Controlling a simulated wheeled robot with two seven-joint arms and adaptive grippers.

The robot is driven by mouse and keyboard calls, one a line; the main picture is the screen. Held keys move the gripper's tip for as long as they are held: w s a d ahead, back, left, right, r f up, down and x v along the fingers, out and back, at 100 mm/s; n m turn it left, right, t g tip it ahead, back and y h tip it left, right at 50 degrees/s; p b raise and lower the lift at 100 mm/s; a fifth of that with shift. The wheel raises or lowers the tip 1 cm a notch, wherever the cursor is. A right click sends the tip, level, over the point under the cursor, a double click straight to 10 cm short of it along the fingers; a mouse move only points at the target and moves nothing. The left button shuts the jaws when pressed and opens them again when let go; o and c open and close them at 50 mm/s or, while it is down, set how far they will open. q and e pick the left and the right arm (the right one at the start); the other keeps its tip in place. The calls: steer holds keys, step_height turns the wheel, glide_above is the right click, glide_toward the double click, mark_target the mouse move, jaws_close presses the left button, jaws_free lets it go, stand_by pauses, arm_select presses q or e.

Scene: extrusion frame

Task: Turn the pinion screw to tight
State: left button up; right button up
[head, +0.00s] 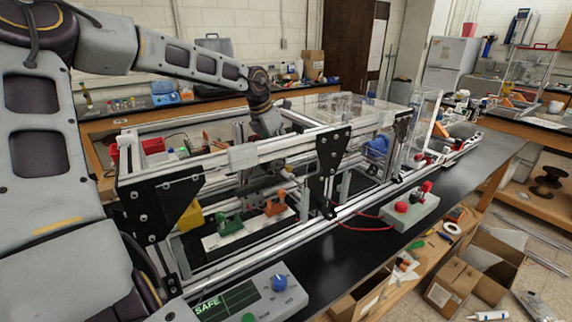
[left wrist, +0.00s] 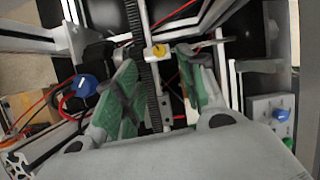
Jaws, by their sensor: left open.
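In the left wrist view, a small yellow knob (left wrist: 158,50) sits on a pale upright bar beside a black toothed rack (left wrist: 134,35). It may be the pinion screw, but I cannot tell for certain. My left gripper (left wrist: 157,60) is open, its green-padded fingers on either side of the rack and bar. The yellow knob shows between the fingertips, and I see no clear contact. In the head view, my left arm reaches down inside the aluminium extrusion frame (head: 245,155); its gripper is largely hidden behind the rails. My right gripper is not in view.
Green (head: 229,224) and orange (head: 275,204) clamps stand on a white plate inside the frame. A control box (head: 245,299) reading SAFE is at the front. A box with red knobs (head: 409,208) stands to the right. The black bench top (head: 475,170) is clear farther right.

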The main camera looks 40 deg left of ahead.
arm_select(q)
steer(key=x, duration=0.7)
steer(key=shift+w+f, duration=0.2)
steer(key=shift+f, duration=0.1)
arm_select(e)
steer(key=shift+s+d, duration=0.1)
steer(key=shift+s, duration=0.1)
arm_select(q)
steer(key=c, duration=0.4)
jaws_close()
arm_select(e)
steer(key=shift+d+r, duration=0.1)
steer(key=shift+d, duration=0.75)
